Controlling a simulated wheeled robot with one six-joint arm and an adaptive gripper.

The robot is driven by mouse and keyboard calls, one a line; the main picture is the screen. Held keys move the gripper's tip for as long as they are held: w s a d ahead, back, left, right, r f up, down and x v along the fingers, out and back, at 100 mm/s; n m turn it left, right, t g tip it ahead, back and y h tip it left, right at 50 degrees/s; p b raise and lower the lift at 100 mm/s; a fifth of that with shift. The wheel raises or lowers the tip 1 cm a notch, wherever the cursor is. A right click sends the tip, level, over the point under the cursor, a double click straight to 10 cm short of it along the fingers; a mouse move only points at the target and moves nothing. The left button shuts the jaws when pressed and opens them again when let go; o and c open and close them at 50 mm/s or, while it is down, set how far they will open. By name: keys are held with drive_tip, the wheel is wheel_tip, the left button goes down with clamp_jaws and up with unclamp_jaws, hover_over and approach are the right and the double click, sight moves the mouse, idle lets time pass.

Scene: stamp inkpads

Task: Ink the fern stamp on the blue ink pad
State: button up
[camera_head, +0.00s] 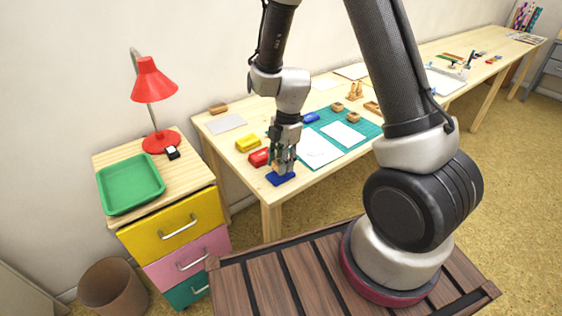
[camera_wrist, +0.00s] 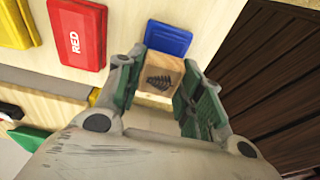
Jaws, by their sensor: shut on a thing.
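The wooden fern stamp (camera_wrist: 160,77) has a dark fern picture on its top face. My gripper (camera_head: 281,163) points down at the near left corner of the table and is shut on the stamp; its fingers show on both sides of it in the wrist view (camera_wrist: 160,90). The blue ink pad (camera_head: 281,179) lies directly below the gripper in the head view. In the wrist view the blue pad (camera_wrist: 169,37) shows just beyond the stamp. The stamp is over or on the pad; I cannot tell whether they touch, as its underside is hidden.
A red pad (camera_head: 259,158) marked RED and a yellow pad (camera_head: 248,143) lie behind the blue pad. A green mat (camera_head: 364,128) with white sheets, a smaller blue thing (camera_head: 311,117) and several wooden blocks lie to the right. The table edge is close in front.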

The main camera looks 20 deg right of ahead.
drive_tip(key=shift+r, duration=2.75)
